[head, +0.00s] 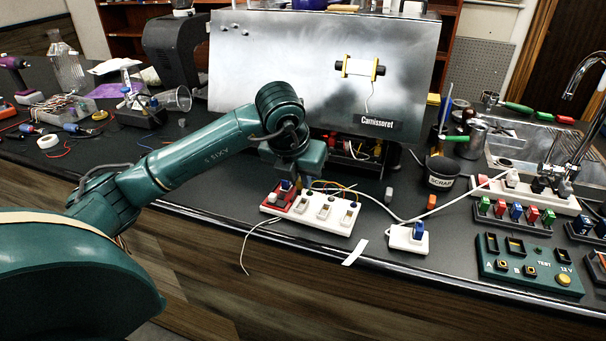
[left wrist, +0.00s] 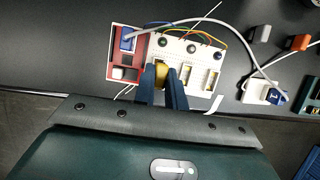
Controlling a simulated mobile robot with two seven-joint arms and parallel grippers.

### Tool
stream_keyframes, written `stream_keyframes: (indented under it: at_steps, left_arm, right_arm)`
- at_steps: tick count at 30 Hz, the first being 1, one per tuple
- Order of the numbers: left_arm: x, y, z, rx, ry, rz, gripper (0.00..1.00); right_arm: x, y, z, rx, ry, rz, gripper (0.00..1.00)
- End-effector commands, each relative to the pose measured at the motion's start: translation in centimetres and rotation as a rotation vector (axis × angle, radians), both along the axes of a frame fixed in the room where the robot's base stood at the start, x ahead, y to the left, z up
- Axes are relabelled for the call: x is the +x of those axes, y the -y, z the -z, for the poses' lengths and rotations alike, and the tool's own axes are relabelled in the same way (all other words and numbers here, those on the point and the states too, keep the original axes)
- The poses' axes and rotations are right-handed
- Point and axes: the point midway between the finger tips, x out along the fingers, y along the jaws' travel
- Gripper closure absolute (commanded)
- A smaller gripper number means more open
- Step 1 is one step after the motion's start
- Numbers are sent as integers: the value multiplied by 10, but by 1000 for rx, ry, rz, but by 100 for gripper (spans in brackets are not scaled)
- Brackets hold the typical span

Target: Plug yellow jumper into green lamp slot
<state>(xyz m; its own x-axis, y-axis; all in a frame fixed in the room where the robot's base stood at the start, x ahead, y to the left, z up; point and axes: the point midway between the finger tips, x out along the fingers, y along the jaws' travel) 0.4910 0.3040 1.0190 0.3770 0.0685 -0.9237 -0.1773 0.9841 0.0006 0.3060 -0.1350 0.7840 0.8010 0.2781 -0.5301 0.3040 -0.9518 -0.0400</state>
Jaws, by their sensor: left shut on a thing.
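My left gripper (head: 287,186) is over the left part of the white lamp board (head: 312,219) on the bench. In the left wrist view its fingers (left wrist: 164,84) are shut on the yellow jumper (left wrist: 162,71). The jumper is at the leftmost slot position of the board (left wrist: 176,38); whether it is seated in the slot or just above it, I cannot tell. Two pale slots (left wrist: 186,76) lie to its right. My right gripper is out of view.
A red module with a blue plug (left wrist: 127,42) adjoins the board's left end. Coloured wires arch behind the lamps. A white socket block with a blue plug (head: 418,229) stands to the right, then a green test panel (head: 520,268). The brewer's metal panel (head: 290,60) rises behind.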

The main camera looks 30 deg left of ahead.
Motion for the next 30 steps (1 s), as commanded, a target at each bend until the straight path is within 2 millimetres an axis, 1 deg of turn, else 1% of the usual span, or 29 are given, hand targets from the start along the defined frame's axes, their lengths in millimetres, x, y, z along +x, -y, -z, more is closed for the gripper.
stream_keyframes:
  at_steps: [2, 10, 11, 15, 30]
  left_arm:
    - [0, 0, 8, 0, -1, 0, 100]
    - [0, 0, 32, 0, -2, 0, 100]
    - [0, 0, 27, -1, 0, 0, 100]
    - [0, 0, 27, -1, -1, 0, 100]
    - [0, 0, 28, 0, 0, 0, 100]
  right_arm:
    - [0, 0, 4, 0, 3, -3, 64]
    - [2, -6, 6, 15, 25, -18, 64]
    - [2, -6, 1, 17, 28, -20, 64]
    - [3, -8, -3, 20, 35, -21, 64]
    - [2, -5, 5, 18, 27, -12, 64]
